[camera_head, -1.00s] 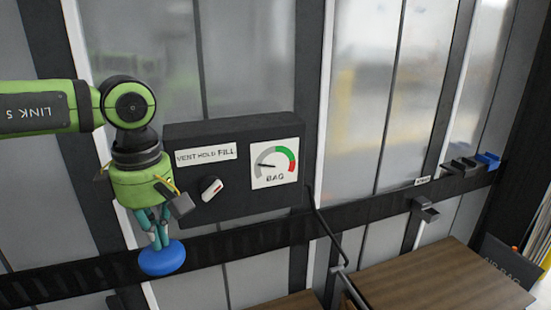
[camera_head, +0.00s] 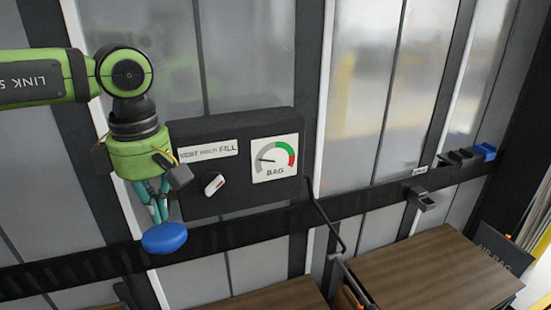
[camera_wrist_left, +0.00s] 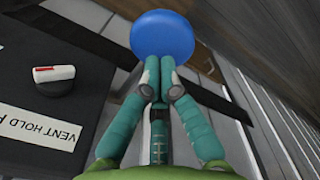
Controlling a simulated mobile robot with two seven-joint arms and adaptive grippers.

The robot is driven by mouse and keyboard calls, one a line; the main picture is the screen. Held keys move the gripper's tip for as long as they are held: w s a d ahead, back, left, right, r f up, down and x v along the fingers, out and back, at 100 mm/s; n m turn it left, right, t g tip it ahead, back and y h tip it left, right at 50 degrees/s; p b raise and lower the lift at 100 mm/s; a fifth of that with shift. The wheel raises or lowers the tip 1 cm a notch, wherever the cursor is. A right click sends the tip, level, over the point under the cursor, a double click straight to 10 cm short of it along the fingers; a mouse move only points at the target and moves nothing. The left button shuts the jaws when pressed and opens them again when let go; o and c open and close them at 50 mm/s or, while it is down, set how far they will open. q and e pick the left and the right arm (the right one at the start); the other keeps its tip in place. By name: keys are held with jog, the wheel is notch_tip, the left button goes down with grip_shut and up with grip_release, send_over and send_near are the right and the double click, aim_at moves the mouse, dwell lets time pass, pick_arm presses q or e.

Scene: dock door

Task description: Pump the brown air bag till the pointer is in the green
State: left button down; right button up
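The gauge labelled BAG (camera_head: 275,158) is on a dark panel (camera_head: 240,200). Its pointer points left in the grey part, short of the green arc at the top. A selector knob (camera_head: 213,184) under the VENT HOLD FILL label slants up to the right; it also shows in the left wrist view (camera_wrist_left: 54,75). My left gripper (camera_head: 160,221) has its fingers together, with the tips at a round blue pad (camera_head: 164,238). The pad also shows beyond the fingertips (camera_wrist_left: 162,82) in the left wrist view. I cannot clearly identify the brown air bag. My right gripper is out of view.
A dark rail (camera_head: 240,230) runs across behind the pad. Wooden crates (camera_head: 435,275) stand at the lower right, with an orange-brown sliver (camera_head: 350,298) in the gap beside them. A bent black bar (camera_head: 328,225) sticks out near the panel. An AIR BAG sign (camera_head: 495,254) is at far right.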

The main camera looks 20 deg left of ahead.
aim_at(163, 229)
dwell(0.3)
pick_arm(q)
jog(key=shift+f+b, duration=3.3)
jog(key=shift+f, duration=0.6)
jog(key=shift+r, duration=0.1)
jog(key=shift+r+p, duration=3.15)
jog(key=shift+r, duration=0.7)
jog(key=shift+f, duration=0.1)
